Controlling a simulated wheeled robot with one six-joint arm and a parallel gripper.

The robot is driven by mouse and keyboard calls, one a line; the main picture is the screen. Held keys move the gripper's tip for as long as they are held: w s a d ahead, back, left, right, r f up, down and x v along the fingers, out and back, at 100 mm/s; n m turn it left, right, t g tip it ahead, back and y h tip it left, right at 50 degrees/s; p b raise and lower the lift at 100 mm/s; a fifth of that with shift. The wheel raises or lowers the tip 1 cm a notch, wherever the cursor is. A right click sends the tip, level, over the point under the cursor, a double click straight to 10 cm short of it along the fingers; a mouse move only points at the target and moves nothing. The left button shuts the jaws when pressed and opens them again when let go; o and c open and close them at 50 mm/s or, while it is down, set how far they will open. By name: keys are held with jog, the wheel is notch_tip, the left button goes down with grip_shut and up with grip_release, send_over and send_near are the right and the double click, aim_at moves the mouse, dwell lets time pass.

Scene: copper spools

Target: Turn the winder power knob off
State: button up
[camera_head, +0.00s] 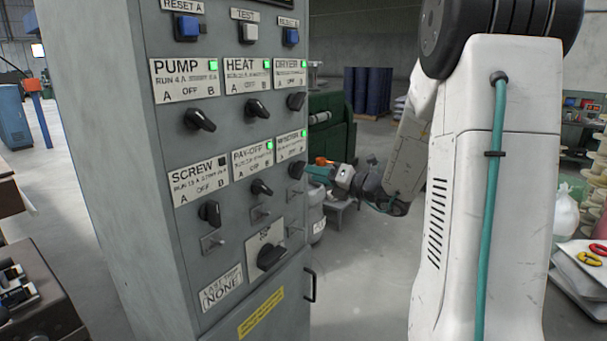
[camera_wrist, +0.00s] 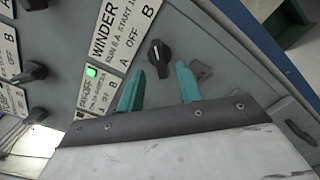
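The winder knob (camera_head: 296,170) is black and sits under the WINDER label (camera_head: 291,145) on the grey cabinet, with a lit green lamp at the label's corner. In the wrist view the knob (camera_wrist: 159,62) shows whole, its pale mark seeming to point toward the B end rather than OFF. My gripper (camera_head: 310,173) is at the cabinet's right side, close to the knob. In the wrist view my gripper (camera_wrist: 159,70) has its two teal fingers apart, one to each side of the knob. Whether they touch it I cannot tell.
The pay-off knob (camera_head: 261,188) is left of the winder knob, and the dryer knob (camera_head: 296,101) is above it. A larger knob (camera_head: 271,257) and a door handle (camera_head: 310,284) are lower down. A small toggle (camera_wrist: 202,70) lies beside the right finger.

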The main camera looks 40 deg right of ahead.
aim_at(298, 170)
jog(key=x, duration=0.3)
jog(key=shift+w+a, duration=0.15)
jog(key=shift+w, duration=0.05)
jog(key=shift+c, duration=0.2)
